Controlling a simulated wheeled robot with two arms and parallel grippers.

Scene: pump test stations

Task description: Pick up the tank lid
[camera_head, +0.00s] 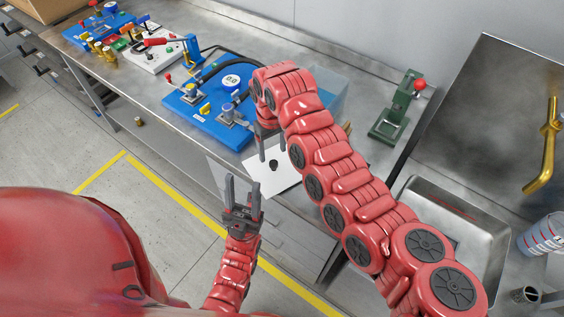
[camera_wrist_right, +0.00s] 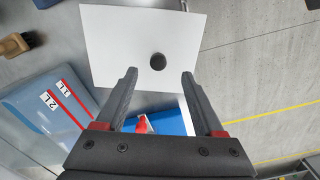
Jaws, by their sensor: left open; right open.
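The tank lid (camera_head: 252,167) is a flat white plate with a small round dark knob. It lies at the front edge of the steel bench, partly hidden by my right gripper in the head view. In the right wrist view the lid (camera_wrist_right: 115,35) is seen nearly whole. My right gripper (camera_head: 271,146) is open above it; in the wrist view its fingertips (camera_wrist_right: 160,74) are on either side of the knob (camera_wrist_right: 158,61), with nothing between them. Whether they touch the lid cannot be told. My left gripper (camera_head: 243,184) is open and empty, in front of the bench.
A translucent blue tank (camera_wrist_right: 30,110) marked 1L and 2L stands beside the lid; my right arm partly hides the tank in the head view (camera_head: 330,92). A blue pump board (camera_head: 192,100) is to the left. A green stand (camera_head: 388,124) and a sink (camera_head: 458,215) are to the right.

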